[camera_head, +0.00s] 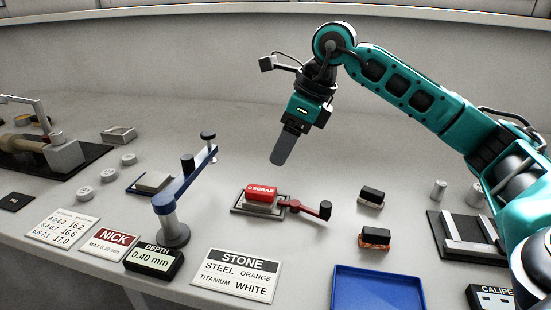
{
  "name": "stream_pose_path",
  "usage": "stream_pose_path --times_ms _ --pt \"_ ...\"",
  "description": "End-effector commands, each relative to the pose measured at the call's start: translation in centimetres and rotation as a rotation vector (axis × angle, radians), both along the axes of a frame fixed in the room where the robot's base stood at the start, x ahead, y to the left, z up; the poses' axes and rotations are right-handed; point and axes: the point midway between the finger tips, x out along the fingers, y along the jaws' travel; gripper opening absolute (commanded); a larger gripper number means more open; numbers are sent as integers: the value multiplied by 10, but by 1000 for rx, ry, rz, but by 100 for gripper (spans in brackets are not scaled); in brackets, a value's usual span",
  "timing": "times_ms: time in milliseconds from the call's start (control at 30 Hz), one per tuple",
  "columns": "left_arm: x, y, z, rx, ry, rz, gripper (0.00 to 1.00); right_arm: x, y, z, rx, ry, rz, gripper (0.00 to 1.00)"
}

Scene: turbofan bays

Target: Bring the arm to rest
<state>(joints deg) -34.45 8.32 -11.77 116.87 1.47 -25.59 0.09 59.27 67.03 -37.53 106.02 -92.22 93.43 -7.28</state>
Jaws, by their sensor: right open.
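My right arm comes in from the right, arches over the table and points down. Its gripper (287,148) hangs above the table, a little above and behind the red SCRAP block. Its fingers show as one grey shape from this side, and I see nothing held in them. The gripper is apart from the things below it. My left gripper is not in view.
The red SCRAP block (262,194) sits in a fixture with a red lever (308,207). A blue-armed stand (186,179) rises to the left. A blue tray (378,289) lies at the front. Two dark blocks (372,196) (375,237) stand right of the lever.

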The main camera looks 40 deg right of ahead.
Motion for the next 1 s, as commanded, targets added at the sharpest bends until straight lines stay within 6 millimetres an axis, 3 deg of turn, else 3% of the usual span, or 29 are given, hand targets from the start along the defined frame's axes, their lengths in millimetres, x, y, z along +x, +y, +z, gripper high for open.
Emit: stream_pose_path --times_ms 167,767,867,1000 --pt "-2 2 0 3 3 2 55 -4 -3 11 0 0 1 61" --pt "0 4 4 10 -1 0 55 -4 -3 15 0 0 1 61" --pt "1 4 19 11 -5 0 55 -4 -3 31 0 0 1 61" --pt "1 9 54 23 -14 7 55 -4 -3 73 -1 -1 1 61"
